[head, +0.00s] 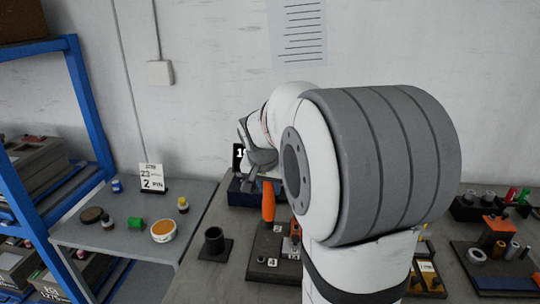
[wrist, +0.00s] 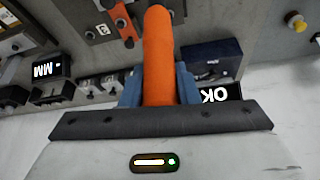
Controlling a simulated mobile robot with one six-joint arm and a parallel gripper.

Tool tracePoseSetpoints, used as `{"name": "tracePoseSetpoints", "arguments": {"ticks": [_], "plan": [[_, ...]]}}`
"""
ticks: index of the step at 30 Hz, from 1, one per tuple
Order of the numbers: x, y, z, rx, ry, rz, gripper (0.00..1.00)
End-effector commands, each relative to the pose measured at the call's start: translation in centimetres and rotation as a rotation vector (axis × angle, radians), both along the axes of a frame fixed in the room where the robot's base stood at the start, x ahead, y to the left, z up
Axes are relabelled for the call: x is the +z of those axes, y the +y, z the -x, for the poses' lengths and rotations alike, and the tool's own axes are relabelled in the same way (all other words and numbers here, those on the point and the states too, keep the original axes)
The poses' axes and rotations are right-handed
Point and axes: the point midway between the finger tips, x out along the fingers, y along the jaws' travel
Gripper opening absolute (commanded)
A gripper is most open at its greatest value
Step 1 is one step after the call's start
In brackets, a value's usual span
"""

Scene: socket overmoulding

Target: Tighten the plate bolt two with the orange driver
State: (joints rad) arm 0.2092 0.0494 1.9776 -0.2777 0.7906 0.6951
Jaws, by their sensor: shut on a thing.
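My gripper (wrist: 159,88) is shut on the orange driver (wrist: 158,55); its blue fingers sit on both sides of the handle in the wrist view. In the head view the orange handle (head: 268,200) hangs nearly upright below my gripper, over the back part of a dark plate (head: 262,248). The driver's tip is hidden, so I cannot tell whether it touches a bolt.
A dark cup on a base (head: 214,243) stands left of the plate. A small side table (head: 195,197) holds jars and a number card (head: 152,178). Blue shelving (head: 82,100) stands at far left. Fixtures (head: 495,235) crowd the right bench. My arm hides the bench middle.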

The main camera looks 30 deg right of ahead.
Motion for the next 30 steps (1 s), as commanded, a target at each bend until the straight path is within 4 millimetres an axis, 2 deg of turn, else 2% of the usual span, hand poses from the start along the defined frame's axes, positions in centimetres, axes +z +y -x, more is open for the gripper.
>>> {"name": "tracePoseSetpoints", "arguments": {"ticks": [1, 9, 16, 30], "plan": [[1.8, -0.3, -0.7, -0.001, 0.002, 0.001, 0.00], [3.8, -1.7, -4.0, -0.005, 0.002, 0.000, 0.00], [3.9, -2.2, -5.3, -0.005, -0.001, -0.001, 0.00], [3.7, -2.2, -5.4, -0.006, -0.002, -0.001, 0.00]]}}
